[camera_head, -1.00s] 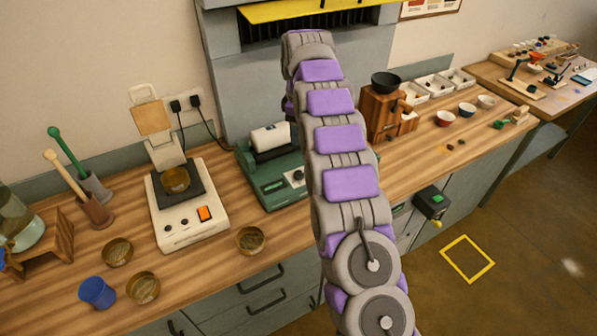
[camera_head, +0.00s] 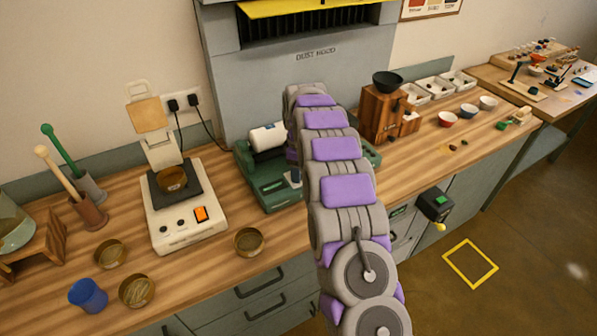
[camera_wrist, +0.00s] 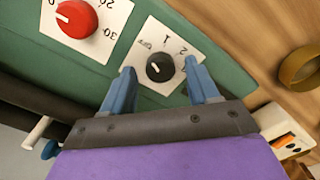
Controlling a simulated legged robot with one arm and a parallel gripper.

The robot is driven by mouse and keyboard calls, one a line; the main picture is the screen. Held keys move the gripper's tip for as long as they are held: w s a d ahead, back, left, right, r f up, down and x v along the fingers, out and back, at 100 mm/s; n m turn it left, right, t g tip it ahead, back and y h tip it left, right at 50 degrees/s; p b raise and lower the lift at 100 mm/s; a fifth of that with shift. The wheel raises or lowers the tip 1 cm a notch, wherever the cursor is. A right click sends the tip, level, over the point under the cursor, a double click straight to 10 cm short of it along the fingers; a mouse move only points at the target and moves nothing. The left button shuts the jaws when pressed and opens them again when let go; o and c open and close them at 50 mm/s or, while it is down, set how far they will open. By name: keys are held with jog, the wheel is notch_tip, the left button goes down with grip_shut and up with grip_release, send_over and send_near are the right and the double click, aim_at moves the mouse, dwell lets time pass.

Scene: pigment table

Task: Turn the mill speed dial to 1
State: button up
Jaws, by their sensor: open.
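The mill speed dial (camera_wrist: 160,67) is a black knob with a white pointer line, on a white plate with the marks "Off", 1 and 2 and a partly hidden further mark. In the wrist view its pointer aims up and left, toward the "Off" side. My gripper (camera_wrist: 161,80) is open, with one blue finger on each side of the dial; I cannot tell whether they touch it.
A red timer knob (camera_wrist: 76,18) sits on the same green panel, left of the dial. A white sieve shaker (camera_head: 186,222) and a brass sieve (camera_head: 249,241) stand left of the mill. A wooden grinder (camera_head: 380,112) stands right of my arm.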

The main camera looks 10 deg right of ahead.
jog(key=shift+f, duration=0.25)
jog(key=c, duration=1)
